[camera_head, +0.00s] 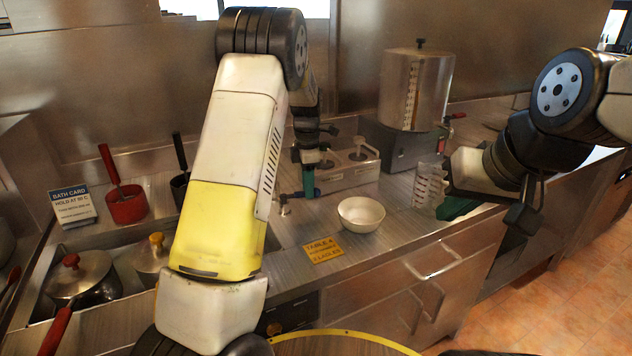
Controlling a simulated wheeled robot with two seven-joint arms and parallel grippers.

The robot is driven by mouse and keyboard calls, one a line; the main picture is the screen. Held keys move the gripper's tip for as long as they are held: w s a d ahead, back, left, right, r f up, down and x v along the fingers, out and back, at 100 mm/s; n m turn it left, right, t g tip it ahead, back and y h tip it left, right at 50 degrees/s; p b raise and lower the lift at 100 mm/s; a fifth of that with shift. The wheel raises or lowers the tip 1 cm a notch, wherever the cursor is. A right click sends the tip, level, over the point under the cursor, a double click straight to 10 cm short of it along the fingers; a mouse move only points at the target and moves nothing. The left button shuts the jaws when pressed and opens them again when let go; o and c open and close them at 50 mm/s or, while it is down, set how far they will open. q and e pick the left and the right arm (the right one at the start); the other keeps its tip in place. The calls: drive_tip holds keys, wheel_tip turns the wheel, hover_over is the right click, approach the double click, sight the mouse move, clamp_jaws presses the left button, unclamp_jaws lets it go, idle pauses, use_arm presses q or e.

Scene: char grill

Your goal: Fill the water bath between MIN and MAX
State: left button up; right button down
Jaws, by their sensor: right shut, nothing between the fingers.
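A steel cylinder tank (428,80) with a graduated strip on its front stands at the back right. A clear measuring jug (428,186) with red marks stands in front of it, close to my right wrist. A bath card (72,205) reading "hold at 90 C" stands at the left by the sunken basin (40,310) with lidded pots. I cannot see MIN or MAX marks or a water level. My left gripper (308,160) is above a teal upright part (308,182) at the counter's middle; its fingers are unclear. My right gripper (523,214) is shut and empty at the right counter edge.
A white bowl (361,214) and a yellow table card (322,250) sit on the front counter. A steel unit with two lidded wells (350,176) stands behind. A red pot (127,206) is at the left. My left arm hides part of the basin.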

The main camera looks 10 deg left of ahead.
use_arm(q)
drive_tip(key=shift+o, duration=0.9)
wheel_tip(320, 180, up, 7)
drive_tip(key=shift+f, duration=0.2)
drive_tip(key=shift+r, duration=0.6)
